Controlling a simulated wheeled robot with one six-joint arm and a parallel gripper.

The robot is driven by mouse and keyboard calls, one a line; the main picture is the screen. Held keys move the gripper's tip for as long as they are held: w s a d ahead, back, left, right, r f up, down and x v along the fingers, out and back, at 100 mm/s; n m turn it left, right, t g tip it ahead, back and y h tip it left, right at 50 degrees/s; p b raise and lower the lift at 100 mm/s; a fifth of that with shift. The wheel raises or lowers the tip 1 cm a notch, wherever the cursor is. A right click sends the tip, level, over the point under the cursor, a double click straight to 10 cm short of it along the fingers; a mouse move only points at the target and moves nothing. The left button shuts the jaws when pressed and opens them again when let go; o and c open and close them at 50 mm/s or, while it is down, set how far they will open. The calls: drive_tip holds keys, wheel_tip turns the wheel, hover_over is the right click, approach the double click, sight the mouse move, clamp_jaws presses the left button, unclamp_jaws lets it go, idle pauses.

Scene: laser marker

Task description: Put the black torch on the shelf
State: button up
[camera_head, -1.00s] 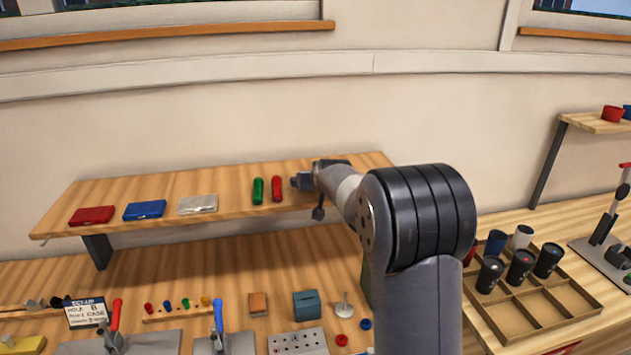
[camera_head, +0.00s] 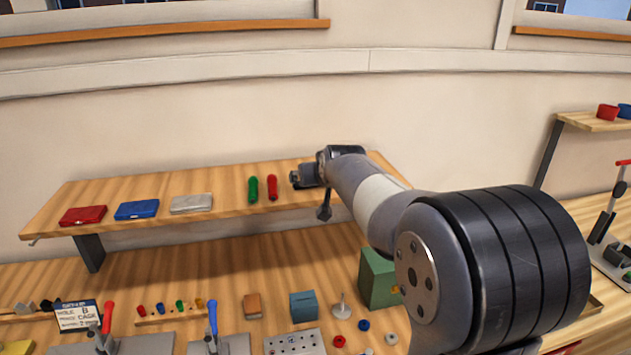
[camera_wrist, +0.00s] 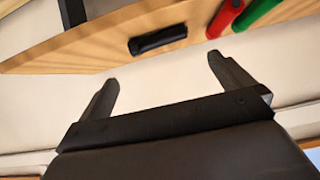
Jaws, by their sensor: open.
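The black torch (camera_wrist: 158,39) lies on its side on the wooden shelf (camera_wrist: 75,48) in the wrist view, near the shelf's edge. A red torch (camera_wrist: 226,17) and a green torch (camera_wrist: 257,10) lie beside it; both also show on the shelf in the head view. My gripper (camera_wrist: 163,68) is open and empty, its two fingers spread at either side of the black torch and a little apart from it. In the head view my gripper (camera_head: 298,179) is at the right part of the shelf, and I cannot clearly make out the black torch there.
Red (camera_head: 83,215), blue (camera_head: 137,209) and grey (camera_head: 191,202) flat cases lie on the shelf's left part. The workbench below holds clamps, a green box (camera_head: 379,278) and small parts. A second shelf (camera_head: 597,122) is at the right. My arm hides the bench's right part.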

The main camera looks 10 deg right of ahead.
drive_tip(key=shift+v, duration=1.05)
